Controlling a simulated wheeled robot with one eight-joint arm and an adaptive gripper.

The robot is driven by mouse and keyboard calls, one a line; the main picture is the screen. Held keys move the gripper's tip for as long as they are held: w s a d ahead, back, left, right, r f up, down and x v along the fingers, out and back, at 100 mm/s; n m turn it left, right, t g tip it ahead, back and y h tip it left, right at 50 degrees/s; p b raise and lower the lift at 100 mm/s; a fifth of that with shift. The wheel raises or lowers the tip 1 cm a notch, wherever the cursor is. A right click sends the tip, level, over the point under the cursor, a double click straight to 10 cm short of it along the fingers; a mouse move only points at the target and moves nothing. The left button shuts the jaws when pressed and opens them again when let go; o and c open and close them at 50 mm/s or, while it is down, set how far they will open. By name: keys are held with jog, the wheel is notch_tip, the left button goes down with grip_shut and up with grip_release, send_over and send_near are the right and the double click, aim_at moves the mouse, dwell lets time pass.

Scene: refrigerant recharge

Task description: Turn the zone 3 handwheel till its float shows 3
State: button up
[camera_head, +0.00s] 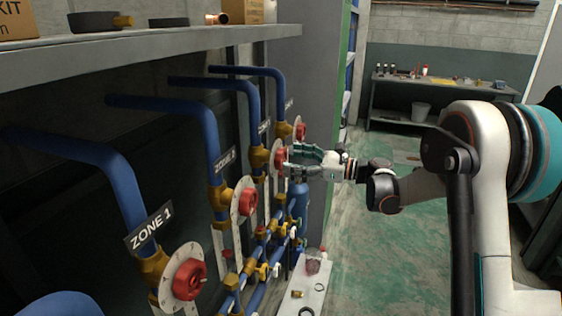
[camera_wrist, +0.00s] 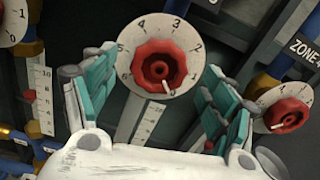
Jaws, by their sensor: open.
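The zone 3 handwheel (camera_head: 281,158) is a red lobed knob on a pale round dial, third along the row of valves. In the wrist view I take the central red handwheel (camera_wrist: 160,66) to be the same one; its white pointer mark lies close to 0 on the numbered dial (camera_wrist: 130,62). My gripper (camera_head: 291,160) is open and faces the wheel, with its teal fingers apart on either side of it in the wrist view (camera_wrist: 156,72). A scale strip (camera_wrist: 140,115) runs below the dial, partly hidden by my gripper; I cannot read its float.
The zone 1 handwheel (camera_head: 189,277) and zone 2 handwheel (camera_head: 247,202) stand nearer, and another wheel (camera_head: 299,131) stands beyond. Blue pipes (camera_head: 122,190) and a shelf (camera_head: 130,45) line the left. A small bench (camera_head: 313,290) with loose parts stands below. Green floor (camera_head: 385,240) lies open to the right.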

aim_at(285, 159)
jog(key=shift+b+x, duration=0.3)
jog(key=shift+x, duration=2)
jog(key=c, duration=1.1)
